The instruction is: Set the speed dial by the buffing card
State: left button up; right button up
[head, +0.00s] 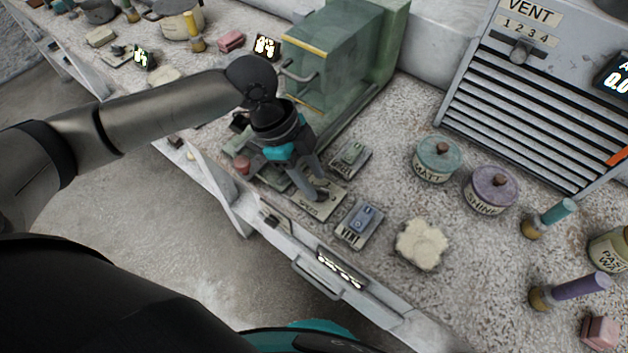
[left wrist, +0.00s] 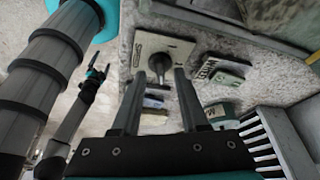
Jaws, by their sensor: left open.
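The speed dial is a pale plate (head: 329,207) marked SPEED near the front edge of the bench. In the left wrist view the plate (left wrist: 145,45) carries a dark round knob (left wrist: 159,64). My left gripper (head: 312,196) points down over this plate. Its two fingers (left wrist: 158,78) are open, one on each side of the knob as seen from the wrist; I cannot tell if they touch it. What seems to be my right gripper (left wrist: 94,76) shows small in the left wrist view; its jaws are too small to read. I cannot make out a buffing card.
A VENT switch plate (head: 358,223) and another switch plate (head: 350,158) flank the dial. A green machine (head: 345,50) stands behind. MATT (head: 437,160) and SHINE (head: 491,188) pots, a pale lump (head: 421,243) and a slatted vent box (head: 530,100) lie to the right.

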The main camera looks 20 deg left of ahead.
pick_arm(q)
jog(key=shift+d+f, duration=0.25)
jog(key=shift+f, duration=0.3)
grip_shut()
